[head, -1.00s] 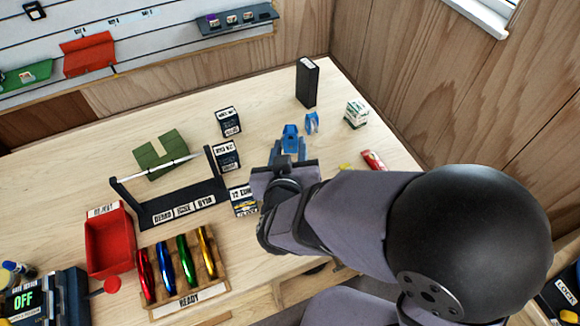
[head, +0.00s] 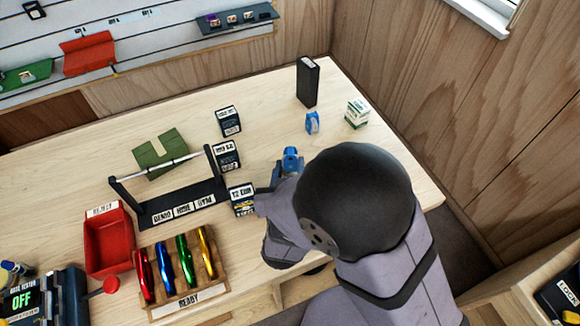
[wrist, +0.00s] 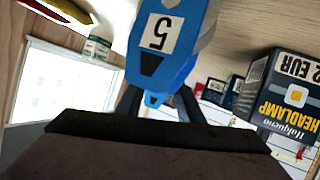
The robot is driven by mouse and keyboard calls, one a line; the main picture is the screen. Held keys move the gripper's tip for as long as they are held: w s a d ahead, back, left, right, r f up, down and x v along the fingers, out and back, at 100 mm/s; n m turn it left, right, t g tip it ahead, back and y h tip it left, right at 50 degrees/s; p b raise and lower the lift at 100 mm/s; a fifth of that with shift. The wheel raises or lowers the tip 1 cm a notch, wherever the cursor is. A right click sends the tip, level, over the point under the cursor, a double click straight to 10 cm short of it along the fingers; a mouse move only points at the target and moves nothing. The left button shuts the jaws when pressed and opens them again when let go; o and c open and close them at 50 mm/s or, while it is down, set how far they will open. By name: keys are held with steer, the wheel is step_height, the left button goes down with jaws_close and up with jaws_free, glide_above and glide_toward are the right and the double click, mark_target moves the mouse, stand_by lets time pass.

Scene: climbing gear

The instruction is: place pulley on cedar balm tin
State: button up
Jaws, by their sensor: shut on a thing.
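A blue pulley with a white "5" label (wrist: 160,40) is held in my gripper (wrist: 158,105); in the head view the pulley (head: 291,157) shows just beyond the gripper (head: 283,174), above the table. The fingers are shut on its narrow end. I cannot make out a cedar balm tin by its label. A small white and green container (head: 357,113) stands at the table's right rear; a similar one shows in the wrist view (wrist: 97,46). A second blue piece (head: 312,122) stands on the table, apart from the gripper.
A headlamp box (head: 242,198) stands close left of my gripper. A red bin (head: 108,242) is at left. My arm hides the table's front right.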

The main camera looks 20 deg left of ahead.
steer(key=shift+f, duration=0.1)
steer(key=shift+f, duration=0.15)
steer(key=o, duration=1.2)
steer(key=shift+c, duration=0.2)
